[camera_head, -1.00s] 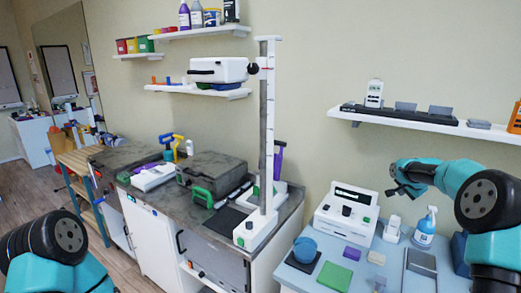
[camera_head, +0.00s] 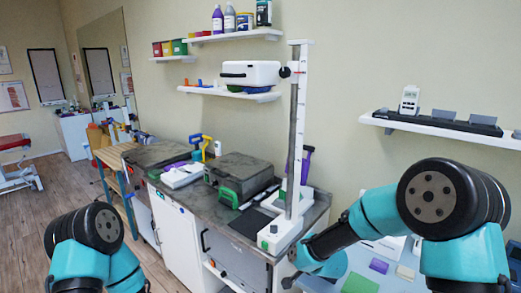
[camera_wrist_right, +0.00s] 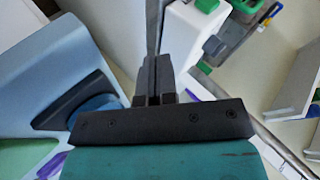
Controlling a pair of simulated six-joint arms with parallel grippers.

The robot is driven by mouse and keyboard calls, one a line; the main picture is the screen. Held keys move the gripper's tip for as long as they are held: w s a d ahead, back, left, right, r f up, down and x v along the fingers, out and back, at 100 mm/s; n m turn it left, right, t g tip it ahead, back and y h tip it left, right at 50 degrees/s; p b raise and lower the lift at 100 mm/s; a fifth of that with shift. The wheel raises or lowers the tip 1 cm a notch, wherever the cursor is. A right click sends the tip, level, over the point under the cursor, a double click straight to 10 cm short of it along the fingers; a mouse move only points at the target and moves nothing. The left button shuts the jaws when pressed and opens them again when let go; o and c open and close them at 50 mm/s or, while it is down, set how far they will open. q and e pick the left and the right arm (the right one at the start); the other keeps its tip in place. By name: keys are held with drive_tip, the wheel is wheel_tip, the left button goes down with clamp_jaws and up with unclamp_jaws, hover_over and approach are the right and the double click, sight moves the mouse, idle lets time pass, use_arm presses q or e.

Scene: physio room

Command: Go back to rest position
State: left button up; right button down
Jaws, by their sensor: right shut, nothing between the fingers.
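My right gripper (camera_head: 289,282) is low in the head view, beside the light blue table's left side and in front of the white base (camera_head: 279,235) of the tall measuring post. In the right wrist view its dark fingers (camera_wrist_right: 153,80) are together with nothing between them. My right arm's teal and black links cover much of the blue table. Of my left arm, only teal and black links show at the lower left; its gripper is out of view.
The dark counter (camera_head: 243,208) holds a grey case (camera_head: 243,172) and the upright post (camera_head: 297,140). A green block (camera_head: 360,284) and a purple block (camera_head: 379,266) lie on the blue table. A wall shelf (camera_head: 440,129) is above my right arm.

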drive_tip(key=s+d+f+n+g, duration=0.2)
drive_tip(key=s+d+f+g, duration=0.2)
drive_tip(key=s+f, duration=0.8)
drive_tip(key=s+d+f+n+g, duration=0.2)
drive_tip(key=s+d+f+g, duration=0.2)
drive_tip(key=s+f, duration=0.8)
drive_tip(key=s+d, duration=0.2)
drive_tip(key=s, duration=0.1)
drive_tip(key=shift+s+d+f+n+h, duration=0.25)
drive_tip(key=shift+s+f+n+h, duration=0.05)
drive_tip(key=shift+s+f, duration=0.1)
